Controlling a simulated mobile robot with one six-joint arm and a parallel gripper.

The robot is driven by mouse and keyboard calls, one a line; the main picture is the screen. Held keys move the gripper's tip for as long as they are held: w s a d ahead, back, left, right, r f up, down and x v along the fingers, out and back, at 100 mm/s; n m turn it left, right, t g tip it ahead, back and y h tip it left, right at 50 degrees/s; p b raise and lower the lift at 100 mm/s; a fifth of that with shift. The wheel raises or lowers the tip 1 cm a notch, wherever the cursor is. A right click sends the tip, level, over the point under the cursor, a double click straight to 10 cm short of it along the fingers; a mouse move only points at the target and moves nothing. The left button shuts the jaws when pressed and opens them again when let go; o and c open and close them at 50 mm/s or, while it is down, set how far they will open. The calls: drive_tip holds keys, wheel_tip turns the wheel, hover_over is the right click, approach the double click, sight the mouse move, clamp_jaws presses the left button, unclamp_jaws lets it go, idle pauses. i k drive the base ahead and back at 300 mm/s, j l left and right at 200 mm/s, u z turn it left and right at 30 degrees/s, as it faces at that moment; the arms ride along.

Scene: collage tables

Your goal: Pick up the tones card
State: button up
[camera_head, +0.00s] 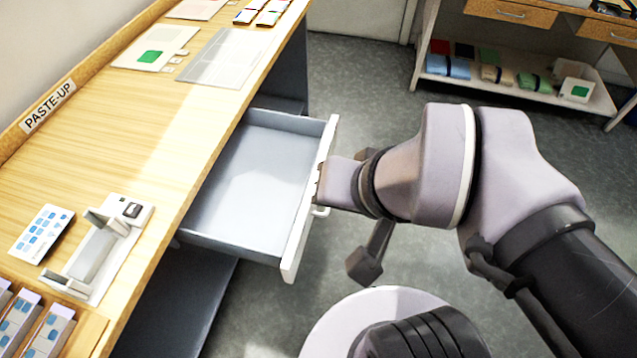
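A white card with rows of blue squares (41,233) lies flat on the wooden table at the left; it looks like the tones card, but its print is too small to read. My gripper (321,187) is at the front panel of a pulled-out drawer (290,245), beside its white handle (320,211), well to the right of the card. The fingers are mostly hidden behind the wrist, so I cannot tell whether they are open or shut, or whether they touch the handle.
The open drawer is empty and juts out from under the table (110,150) labelled PASTE-UP. A white holder (97,250) stands right of the card. A rack with blue-marked cards (45,330) is at the bottom left. Green-marked sheets (152,55) lie farther back. A shelf unit (510,88) stands across the floor.

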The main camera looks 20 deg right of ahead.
sight(31, 246)
drive_tip(key=u, duration=1.85)
drive_tip(key=i+j+z, duration=0.2)
drive_tip(key=i+j, duration=0.7)
drive_tip(key=i, duration=0.15)
